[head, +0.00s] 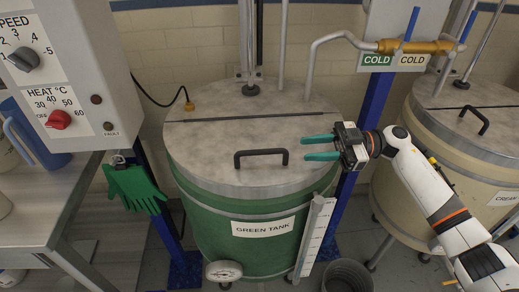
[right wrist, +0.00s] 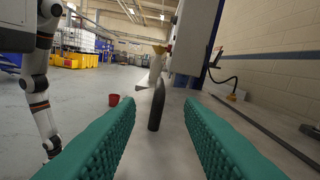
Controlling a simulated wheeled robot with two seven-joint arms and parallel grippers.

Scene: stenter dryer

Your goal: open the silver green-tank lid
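The green tank (head: 235,235) stands in the middle of the head view with a "GREEN TANK" label on its side. Its round silver lid (head: 215,145) lies flat on top and looks closed. A black bar handle (head: 261,153) stands on the lid's front half. My right gripper (head: 303,147) is open, its teal fingers pointing left over the lid, just right of the handle. In the right wrist view the handle (right wrist: 157,105) shows end-on ahead, between the two open fingers and apart from both. My left gripper is not in view.
The cream tank (head: 440,165) stands at the right. A control box (head: 75,70) with knobs and green gloves (head: 133,188) is at the left. Pipes rise behind the lid.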

